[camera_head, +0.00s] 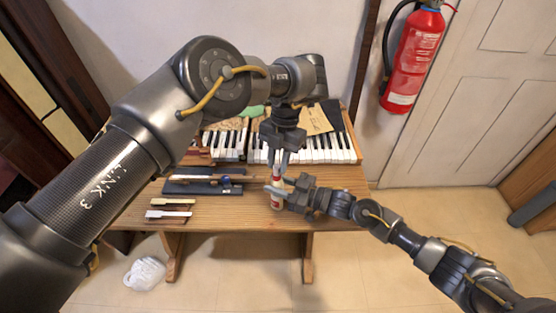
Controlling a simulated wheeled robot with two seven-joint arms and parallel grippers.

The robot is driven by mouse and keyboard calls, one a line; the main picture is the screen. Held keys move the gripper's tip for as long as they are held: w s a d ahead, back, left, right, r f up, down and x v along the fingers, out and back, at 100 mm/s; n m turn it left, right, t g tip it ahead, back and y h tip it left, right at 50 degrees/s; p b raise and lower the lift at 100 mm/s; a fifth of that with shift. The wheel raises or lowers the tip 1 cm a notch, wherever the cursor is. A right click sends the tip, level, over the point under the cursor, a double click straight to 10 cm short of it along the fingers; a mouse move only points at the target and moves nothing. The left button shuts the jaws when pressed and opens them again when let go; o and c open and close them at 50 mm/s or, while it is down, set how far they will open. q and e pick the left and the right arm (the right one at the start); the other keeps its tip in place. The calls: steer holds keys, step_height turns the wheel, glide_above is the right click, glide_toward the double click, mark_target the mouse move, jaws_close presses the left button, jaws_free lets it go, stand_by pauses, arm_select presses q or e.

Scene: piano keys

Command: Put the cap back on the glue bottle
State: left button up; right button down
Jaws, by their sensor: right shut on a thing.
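The glue bottle (276,202), small with a red and white label, stands upright near the front edge of the wooden table (235,215). My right gripper (276,188) comes in from the right and is shut on the bottle's upper part. My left gripper (279,165) points down right above the bottle, its fingertips close to the bottle's top. The cap is too small to make out, and I cannot tell whether the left fingers hold it or whether it touches the bottle.
Piano keys (325,150) in a wooden frame run along the back of the table. A dark blue mat (195,187) with tools and loose keys (168,214) lie left of the bottle. A red fire extinguisher (413,60) hangs at right. A white bag (144,273) lies on the floor.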

arm_select(q)
steer(key=shift+o, duration=1.4)
steer(key=shift+r, duration=2.25)
steer(key=shift+a+f, duration=0.1)
steer(key=shift+c, duration=0.4)
steer(key=shift+h, duration=0.3)
steer(key=n+t, duration=0.1)
steer(key=n, duration=0.4)
steer(key=r+n+t, duration=0.1)
steer(key=n, duration=0.4)
steer(key=r+n+h, duration=0.1)
steer(key=n, duration=0.3)
steer(key=shift+s+a+r+n+t, duration=0.1)
steer(key=shift+s+n+t, duration=0.15)
steer(key=shift+n+t, duration=0.15)
